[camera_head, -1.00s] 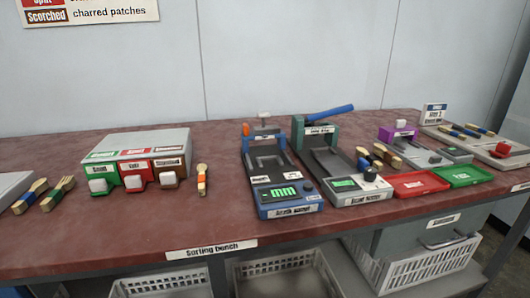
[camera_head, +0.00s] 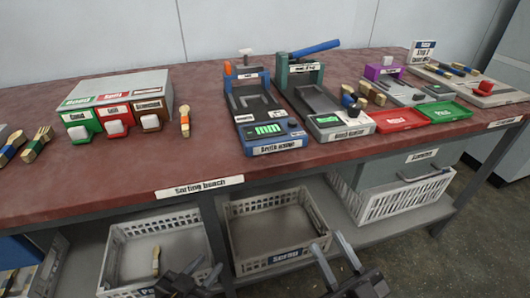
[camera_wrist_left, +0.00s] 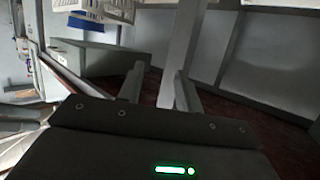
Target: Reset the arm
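My left gripper (camera_head: 203,269) shows at the bottom of the head view, in front of the lower shelf. In the left wrist view its two fingers (camera_wrist_left: 160,88) stand apart with nothing seen held between them. My right gripper (camera_head: 334,252) is at the bottom right of the left gripper, in front of the scrap crate. Its two fingers are apart and appear empty. Both grippers show below the level of the bench top (camera_head: 215,165).
The sorting bench carries a button box (camera_head: 118,88), a blue press (camera_head: 265,125), a teal press with a blue lever (camera_head: 318,48), and red (camera_head: 399,119) and green trays (camera_head: 444,112). White crates (camera_head: 160,228) and a scrap crate (camera_head: 275,222) sit below. Floor is open at right.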

